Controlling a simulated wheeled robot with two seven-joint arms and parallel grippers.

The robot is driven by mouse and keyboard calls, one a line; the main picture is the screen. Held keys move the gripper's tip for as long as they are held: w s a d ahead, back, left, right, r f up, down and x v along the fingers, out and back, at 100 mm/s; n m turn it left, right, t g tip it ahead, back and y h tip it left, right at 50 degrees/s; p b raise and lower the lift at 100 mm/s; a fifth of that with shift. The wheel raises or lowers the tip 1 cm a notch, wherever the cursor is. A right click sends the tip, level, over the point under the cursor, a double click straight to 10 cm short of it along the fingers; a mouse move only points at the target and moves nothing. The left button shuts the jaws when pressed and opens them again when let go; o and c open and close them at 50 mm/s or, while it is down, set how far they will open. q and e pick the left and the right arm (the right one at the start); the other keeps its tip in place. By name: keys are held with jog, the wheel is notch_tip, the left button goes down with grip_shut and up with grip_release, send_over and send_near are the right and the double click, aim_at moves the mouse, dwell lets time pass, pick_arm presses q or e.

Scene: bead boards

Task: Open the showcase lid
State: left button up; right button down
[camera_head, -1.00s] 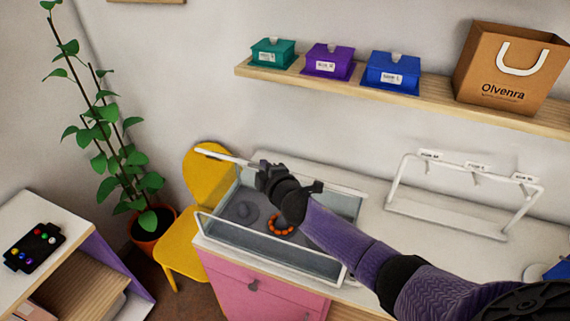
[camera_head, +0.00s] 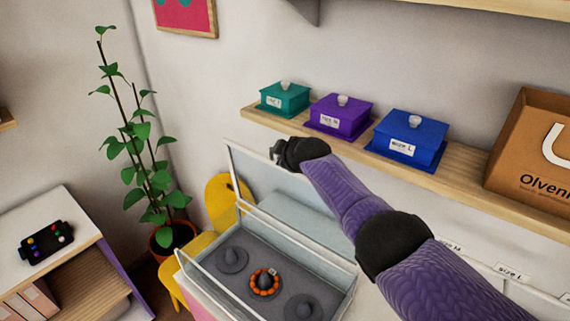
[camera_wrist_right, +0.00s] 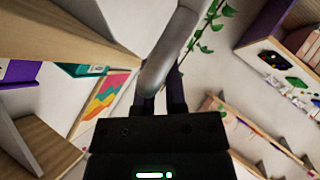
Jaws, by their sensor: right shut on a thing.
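The showcase (camera_head: 345,303) is a glass-sided box with a pale frame on the counter. Its lid (camera_head: 232,165) stands raised, tilted up at the back, with the box open below. Inside are three grey stands; the middle one carries an orange bead bracelet (camera_head: 255,287). My right gripper (camera_head: 278,153) is at the raised lid's upper edge, below the shelf. In the right wrist view, my right gripper (camera_wrist_right: 160,92) is shut on a pale grey bar (camera_wrist_right: 170,45), the lid's handle. My arm hides the lid's right part. My left gripper is not in view.
A wall shelf (camera_head: 462,178) holds teal (camera_head: 285,100), purple (camera_head: 340,117) and blue (camera_head: 408,138) boxes and a paper bag (camera_head: 530,150), close to my right arm. A yellow chair (camera_head: 222,190) and a plant (camera_head: 160,190) stand left of the showcase.

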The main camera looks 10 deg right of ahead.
jog(key=shift+w+d+f, duration=0.2)
jog(key=shift+d, duration=0.2)
jog(key=c, duration=0.7)
grip_release()
jog(key=shift+d, duration=0.1)
jog(key=shift+r, duration=0.1)
